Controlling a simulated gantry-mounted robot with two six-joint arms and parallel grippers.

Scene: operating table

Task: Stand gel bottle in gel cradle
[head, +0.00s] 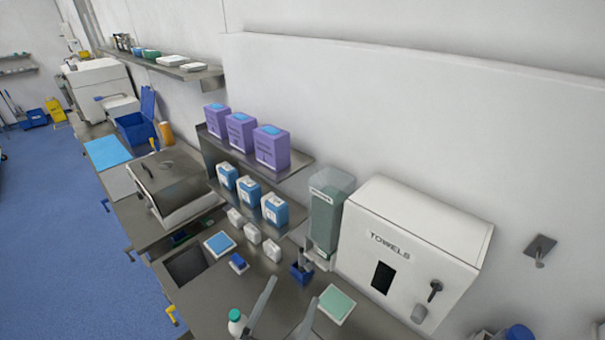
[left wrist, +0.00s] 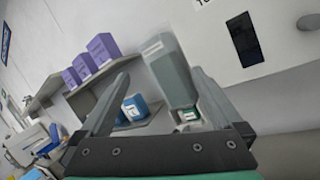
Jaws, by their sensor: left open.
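A small white bottle with a green cap (head: 237,322), which looks like the gel bottle, stands at the bottom edge of the head view, just left of my left gripper. My left gripper (head: 292,290) is open with nothing between its fingers, above the counter. It also shows open in the left wrist view (left wrist: 162,75). A small blue holder (head: 301,273) with something upright in it stands beyond the fingertips; I cannot tell whether it is the gel cradle. A grey-green dispenser (head: 325,215) hangs on the wall behind and shows beyond the fingers in the left wrist view (left wrist: 173,75).
A white towel box (head: 415,245) projects from the wall at right. A green-topped pad (head: 337,304) lies right of my left gripper. A sink (head: 184,266) opens at left. Shelves hold purple boxes (head: 240,133) and blue-white containers (head: 249,190).

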